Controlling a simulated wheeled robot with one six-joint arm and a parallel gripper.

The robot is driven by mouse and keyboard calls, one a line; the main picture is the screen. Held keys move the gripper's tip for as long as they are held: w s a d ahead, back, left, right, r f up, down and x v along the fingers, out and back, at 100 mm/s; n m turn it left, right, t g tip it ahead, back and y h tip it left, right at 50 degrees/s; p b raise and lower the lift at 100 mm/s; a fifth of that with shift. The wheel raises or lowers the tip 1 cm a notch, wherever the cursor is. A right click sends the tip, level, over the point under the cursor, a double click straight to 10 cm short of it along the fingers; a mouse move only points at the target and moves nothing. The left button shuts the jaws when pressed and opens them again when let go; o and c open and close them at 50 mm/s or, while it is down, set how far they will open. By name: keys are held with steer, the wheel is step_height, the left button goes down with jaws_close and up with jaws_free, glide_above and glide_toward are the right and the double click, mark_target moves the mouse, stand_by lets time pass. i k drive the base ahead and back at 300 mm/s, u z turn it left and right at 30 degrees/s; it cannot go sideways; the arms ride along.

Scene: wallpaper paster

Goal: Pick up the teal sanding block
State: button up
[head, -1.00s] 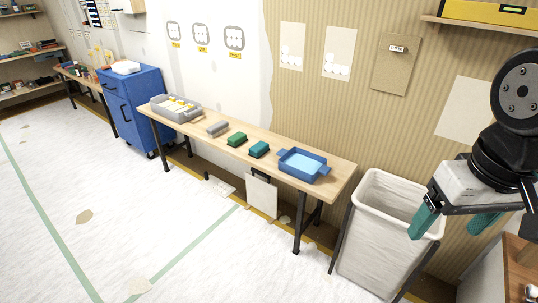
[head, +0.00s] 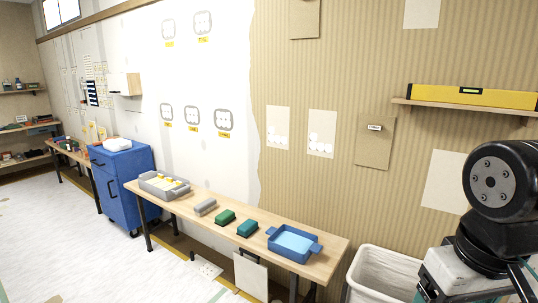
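The teal sanding block (head: 248,228) lies on the narrow wooden table (head: 334,254), between a green block (head: 225,217) and a blue tray (head: 294,243). It is apart from both. My arm is at the right edge of the head view, well to the right of the table and far from the block.
A grey block (head: 205,207) and a grey tray (head: 165,186) with yellow items stand further left on the table. A white bin (head: 378,272) stands at the table's right end. A shelf (head: 470,105) with a yellow level is on the wall. The floor in front of the table is open.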

mark_target(244, 230)
steer(key=u, duration=0.7)
steer(key=i, duration=0.9)
steer(key=u, duration=0.55)
steer(key=i, duration=0.65)
steer(key=z, duration=0.7)
steer(key=i, duration=0.75)
steer(key=z, duration=0.6)
